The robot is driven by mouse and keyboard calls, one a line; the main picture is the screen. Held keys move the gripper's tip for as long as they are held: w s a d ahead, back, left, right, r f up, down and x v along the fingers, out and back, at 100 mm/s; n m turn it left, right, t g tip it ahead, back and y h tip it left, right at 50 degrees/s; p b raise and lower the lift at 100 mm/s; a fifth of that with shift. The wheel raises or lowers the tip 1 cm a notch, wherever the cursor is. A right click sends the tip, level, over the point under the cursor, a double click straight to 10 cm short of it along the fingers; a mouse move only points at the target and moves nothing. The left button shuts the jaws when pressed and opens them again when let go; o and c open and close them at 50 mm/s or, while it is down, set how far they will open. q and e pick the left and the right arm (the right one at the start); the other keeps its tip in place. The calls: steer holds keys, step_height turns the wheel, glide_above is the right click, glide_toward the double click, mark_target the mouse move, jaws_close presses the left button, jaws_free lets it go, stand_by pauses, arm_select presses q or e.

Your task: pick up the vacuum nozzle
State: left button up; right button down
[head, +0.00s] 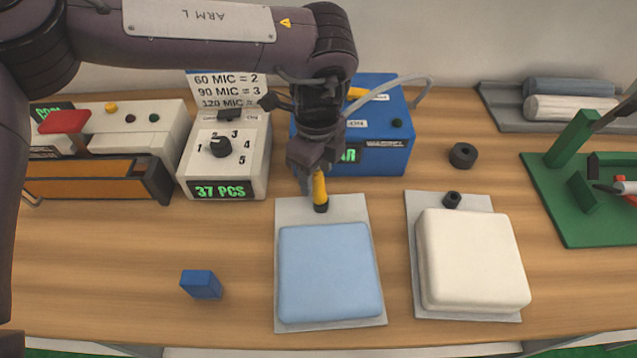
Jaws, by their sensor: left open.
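The vacuum nozzle, a yellow piece (319,186), stands upright behind the blue mattress (328,273), at the back of its grey plate (290,210). A black part is at its lower end; I cannot tell whether this is its tip or a port below it. My left gripper (310,170) points down at the nozzle's upper part and hides its top. The gripper is open; I cannot tell whether its fingers touch the nozzle. My right gripper is not in view.
A blue machine (385,140) with a grey hose (395,84) stands behind the left gripper. A dial box (253,165) is left of it. A white mattress (470,258) lies on the right plate. A blue block (201,284) lies front left; a green fixture (560,210) is far right.

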arm_select(q)
jaws_close()
stand_by(0.3)
